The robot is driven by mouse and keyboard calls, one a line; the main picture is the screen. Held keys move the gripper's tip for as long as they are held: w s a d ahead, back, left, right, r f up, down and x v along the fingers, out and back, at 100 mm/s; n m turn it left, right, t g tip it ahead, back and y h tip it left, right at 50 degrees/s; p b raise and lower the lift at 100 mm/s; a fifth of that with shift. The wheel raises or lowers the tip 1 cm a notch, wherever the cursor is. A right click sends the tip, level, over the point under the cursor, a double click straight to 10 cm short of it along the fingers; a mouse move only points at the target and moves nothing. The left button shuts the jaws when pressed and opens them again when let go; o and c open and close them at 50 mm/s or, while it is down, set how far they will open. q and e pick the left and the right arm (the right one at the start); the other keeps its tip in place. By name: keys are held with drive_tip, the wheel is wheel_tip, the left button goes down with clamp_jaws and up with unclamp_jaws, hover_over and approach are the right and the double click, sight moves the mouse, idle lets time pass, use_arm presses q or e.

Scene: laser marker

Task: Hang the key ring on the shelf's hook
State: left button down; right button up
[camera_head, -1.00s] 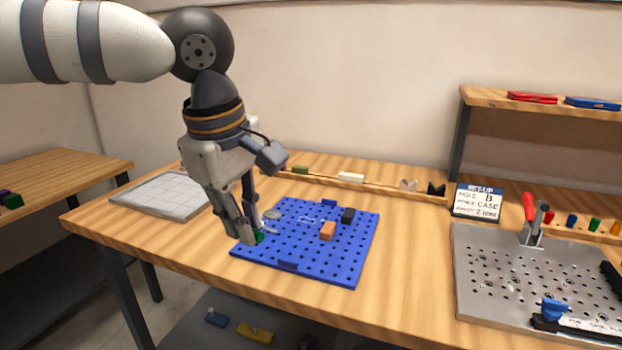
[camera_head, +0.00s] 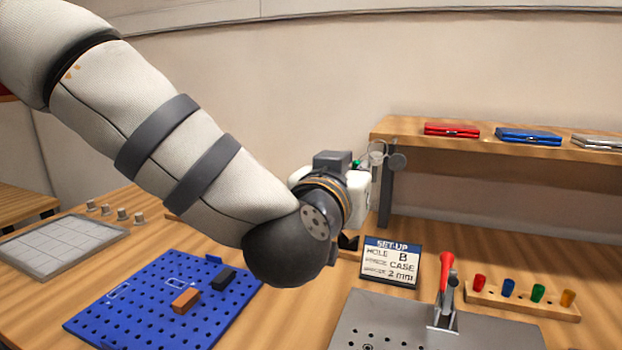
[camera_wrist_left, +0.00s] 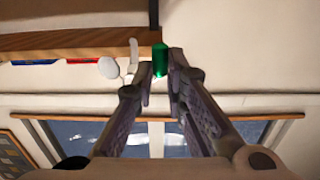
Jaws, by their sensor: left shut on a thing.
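My left gripper (camera_head: 362,166) is raised at the left end of the wooden shelf (camera_head: 480,146), largely hidden behind my own wrist in the head view. In the left wrist view the gripper (camera_wrist_left: 160,74) is shut on the green tag (camera_wrist_left: 160,58) of the key ring. A pale round disc (camera_wrist_left: 108,67) and a light metal piece hang beside the tag. In the head view the ring's metal parts (camera_head: 397,160) show just in front of the shelf's left end. I cannot make out the hook or whether the ring touches it. My right gripper is not in view.
Red (camera_head: 452,130) and blue (camera_head: 528,136) cases lie on the shelf. Below stand a set-up sign (camera_head: 391,262), a red-handled clamp (camera_head: 446,275) on a metal plate and a rack of coloured pegs (camera_head: 520,300). A blue pegboard (camera_head: 150,310) lies at the left.

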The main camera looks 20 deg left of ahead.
use_arm(q)
drive_tip(key=shift+w+d+r+m+h, duration=0.15)
drive_tip(key=shift+d+h, duration=0.1)
drive_tip(key=shift+d, duration=0.2)
drive_tip(key=shift+w+d+m+h, duration=0.15)
drive_tip(key=shift+d+h, duration=0.1)
drive_tip(key=shift+d, duration=0.2)
drive_tip(key=w+f, duration=0.1)
drive_tip(key=w, duration=0.7)
drive_tip(key=shift+w+a+f, duration=0.2)
drive_tip(key=shift+w+f, duration=0.05)
drive_tip(key=c, duration=1.5)
unclamp_jaws()
drive_tip(key=shift+c, duration=0.2)
drive_tip(key=shift+f, duration=0.1)
